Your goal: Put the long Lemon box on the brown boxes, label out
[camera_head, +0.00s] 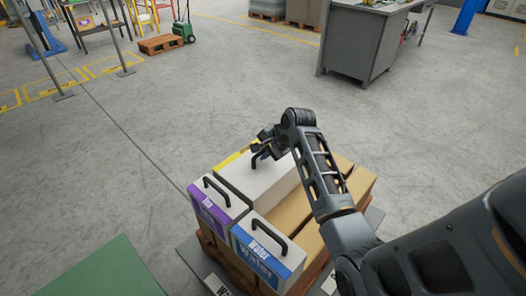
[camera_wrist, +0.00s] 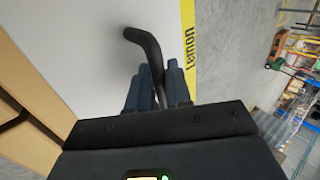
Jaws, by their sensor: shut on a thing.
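The long white Lemon box (camera_head: 266,185) has a yellow edge strip and lies at the back left of the stack. The wrist view shows its white top (camera_wrist: 85,45) and the yellow strip with the word Lemon along its right side. My gripper (camera_head: 262,152) is shut on its black handle (camera_wrist: 146,45); the fingers (camera_wrist: 160,85) close around the handle's near part. The yellow label side faces the upper left, toward the outside of the stack. Brown boxes (camera_head: 294,213) lie beside it. I cannot tell whether its underside touches what is below.
A purple-labelled white box (camera_head: 218,211) and a blue-labelled Water box (camera_head: 262,258) stand in front, handles up. A wooden pallet (camera_head: 209,247) is underneath. A green surface (camera_head: 105,272) is at the lower left. A grey workbench (camera_head: 362,42) stands behind; the floor between is clear.

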